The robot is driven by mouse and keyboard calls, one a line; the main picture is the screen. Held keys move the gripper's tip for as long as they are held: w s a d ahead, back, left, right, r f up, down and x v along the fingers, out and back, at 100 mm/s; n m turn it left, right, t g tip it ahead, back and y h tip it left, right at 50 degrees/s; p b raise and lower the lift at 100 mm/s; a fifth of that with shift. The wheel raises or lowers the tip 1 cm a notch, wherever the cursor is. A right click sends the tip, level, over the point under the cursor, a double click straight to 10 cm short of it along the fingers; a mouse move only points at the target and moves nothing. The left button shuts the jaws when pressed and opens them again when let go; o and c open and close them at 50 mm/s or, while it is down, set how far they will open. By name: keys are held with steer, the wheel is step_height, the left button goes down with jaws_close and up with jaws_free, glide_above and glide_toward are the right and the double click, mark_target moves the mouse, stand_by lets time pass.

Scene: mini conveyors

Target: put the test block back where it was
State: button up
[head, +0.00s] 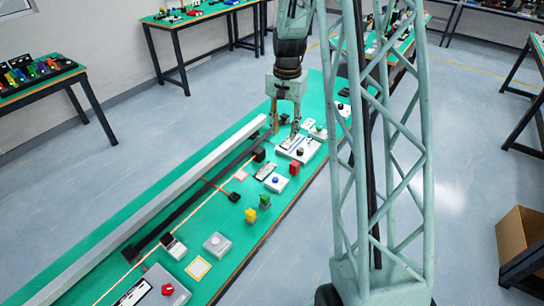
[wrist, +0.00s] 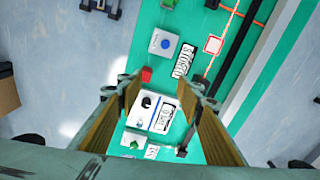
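No block is labelled as the test block. A red block (head: 294,169) stands on the green bench near the right edge; it also shows in the wrist view (wrist: 147,75), close to the left fingertip. A green block (head: 265,201) and a yellow block (head: 251,215) stand nearer the camera. My gripper (head: 286,122) hangs over the bench beside a white device with a black knob (head: 299,148). In the wrist view my gripper (wrist: 163,86) has its fingers wide apart with nothing between them, above that device (wrist: 146,104).
A blue-button box (head: 276,182), a green-button box (head: 318,132) and a red-knob box (head: 166,289) stand on the bench. A pink square (head: 241,175) and a yellow-framed square (head: 198,267) lie flat. A long pale rail (head: 150,205) runs along the left side.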

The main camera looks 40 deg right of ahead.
steer(key=s+a+r+n+t, duration=0.1)
steer(key=s+a+r+n, duration=0.1)
steer(key=s+a+r, duration=0.45)
steer(key=s+a+r+n, duration=0.2)
steer(key=s+a+r, duration=0.1)
steer(key=a+r, duration=0.65)
steer(key=s+a+r+n+t, duration=0.1)
steer(key=s+a+r+n, duration=0.1)
steer(key=s+a+r, duration=0.6)
steer(key=s+a+r+n, duration=0.3)
steer(key=s+a+r, duration=0.1)
steer(key=s, duration=0.6)
steer(key=s+a+r+n+t, duration=0.1)
steer(key=s+a+r+n, duration=0.2)
steer(key=s, duration=0.7)
steer(key=shift+a+r, duration=0.55)
steer(key=shift+a, duration=0.35)
